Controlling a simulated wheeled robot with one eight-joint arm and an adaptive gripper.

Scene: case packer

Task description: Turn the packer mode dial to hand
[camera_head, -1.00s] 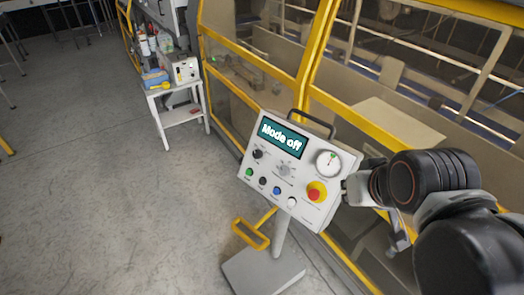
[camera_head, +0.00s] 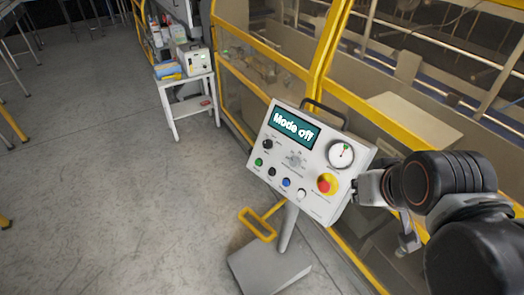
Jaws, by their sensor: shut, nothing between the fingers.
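The control panel (camera_head: 331,178) is a tilted pale box on a grey post, with a screen (camera_head: 294,128) that reads "Mode off". A grey rotary dial (camera_head: 295,160) with small markings around it sits mid-panel and looks like the mode dial; its labels are too small to read. A smaller black knob (camera_head: 268,144) is to its left. My gripper (camera_head: 362,188) is at the panel's right edge, to the right of the dial and apart from it. It appears shut and empty, but its fingertips are hard to make out.
The panel also carries a round gauge (camera_head: 341,153), a red emergency button on yellow (camera_head: 326,184) and a row of small buttons. A black handle (camera_head: 325,110) tops it. A yellow-framed machine guard (camera_head: 322,60) stands behind. A white side table (camera_head: 187,82) is at upper left.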

